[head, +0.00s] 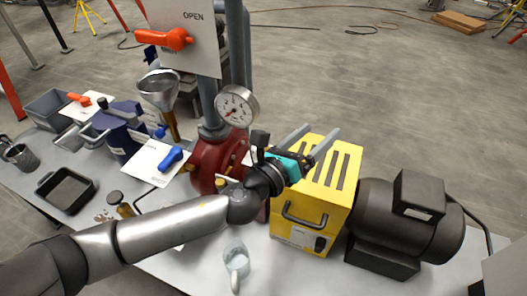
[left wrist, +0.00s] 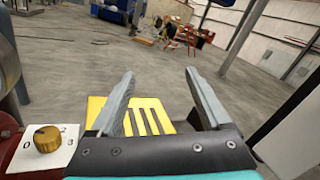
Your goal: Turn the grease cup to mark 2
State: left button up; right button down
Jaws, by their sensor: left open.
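The grease cup looks to be the brass knob (left wrist: 46,139) on a white plate (left wrist: 62,153) at the lower left of the left wrist view. The plate shows a 0 on the left and a 2 at the upper right; I cannot tell exactly where the knob points. In the head view the knob is hidden behind my left arm and gripper. My left gripper (head: 318,138) is open and empty, its fingers above the yellow slotted guard (head: 338,177). In the left wrist view its two fingers (left wrist: 160,95) are wide apart, right of the knob and clear of it. My right gripper is in neither view.
The red pump casing (head: 212,163) with a pressure gauge (head: 237,106) stands left of the guard, a dark motor (head: 408,225) right of it. A red-handled OPEN valve (head: 175,39), a funnel (head: 158,88), a mug (head: 236,258) and a black tray (head: 67,190) are also around.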

pick_arm(q)
jog(key=a+f+n+t+y, duration=0.1)
jog(key=a+f+y, duration=0.4)
jog(key=a, duration=0.1)
jog(key=g+y+b, duration=0.1)
jog(key=y, duration=0.4)
send_near(264, 150)
jog(key=b+x, duration=0.5)
jog(key=x, duration=0.5)
jog(key=shift+w+f, duration=0.3)
grip_shut()
